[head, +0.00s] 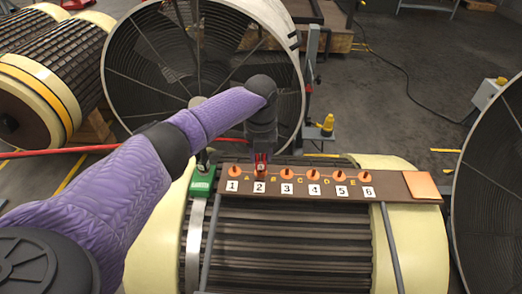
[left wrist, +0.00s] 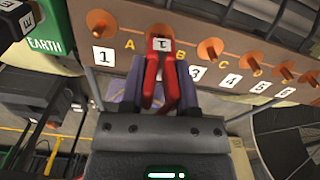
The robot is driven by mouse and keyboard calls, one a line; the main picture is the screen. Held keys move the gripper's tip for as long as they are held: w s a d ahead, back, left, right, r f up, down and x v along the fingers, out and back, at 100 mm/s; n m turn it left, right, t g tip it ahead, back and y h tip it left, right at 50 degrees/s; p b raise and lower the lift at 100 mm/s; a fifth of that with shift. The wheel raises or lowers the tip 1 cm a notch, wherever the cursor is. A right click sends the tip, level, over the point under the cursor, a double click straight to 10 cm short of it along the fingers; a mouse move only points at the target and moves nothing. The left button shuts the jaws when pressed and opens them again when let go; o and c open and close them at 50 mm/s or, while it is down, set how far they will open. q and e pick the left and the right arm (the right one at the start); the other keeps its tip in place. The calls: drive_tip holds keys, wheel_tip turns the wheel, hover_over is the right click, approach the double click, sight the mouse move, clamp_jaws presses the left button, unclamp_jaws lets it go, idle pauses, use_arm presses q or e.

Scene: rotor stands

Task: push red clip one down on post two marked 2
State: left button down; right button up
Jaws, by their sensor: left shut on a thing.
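My left gripper (head: 262,158) is above the number 2 plate (head: 260,187) on the brown terminal board (head: 390,182). It is shut on the red clip, whose red legs (left wrist: 151,82) show between the fingers (left wrist: 160,85) in the left wrist view. The clip carries a white tag (left wrist: 161,44) with an upside-down 1. The clip is at post two, with a bit of the orange disc (left wrist: 158,30) showing behind it. The post itself is hidden, and I cannot tell how far down the clip sits. My right gripper is not in view.
Post one (head: 235,171) stands close on the left, post three (head: 287,172) close on the right, with more posts beyond. A green EARTH block (head: 202,181) with a dark clamp is at the board's left end. A large ringed fan (head: 200,60) stands behind.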

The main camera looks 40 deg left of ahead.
use_arm(q)
drive_tip(key=shift+f, duration=0.15)
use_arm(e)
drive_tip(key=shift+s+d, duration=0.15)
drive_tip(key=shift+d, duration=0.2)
use_arm(q)
drive_tip(key=shift+f, duration=0.3)
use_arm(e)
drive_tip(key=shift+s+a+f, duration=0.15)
use_arm(q)
drive_tip(key=shift+c, duration=1.4)
unclamp_jaws()
wheel_tip(320, 180, up, 10)
drive_tip(key=p, duration=0.4)
drive_tip(key=shift+f, duration=0.1)
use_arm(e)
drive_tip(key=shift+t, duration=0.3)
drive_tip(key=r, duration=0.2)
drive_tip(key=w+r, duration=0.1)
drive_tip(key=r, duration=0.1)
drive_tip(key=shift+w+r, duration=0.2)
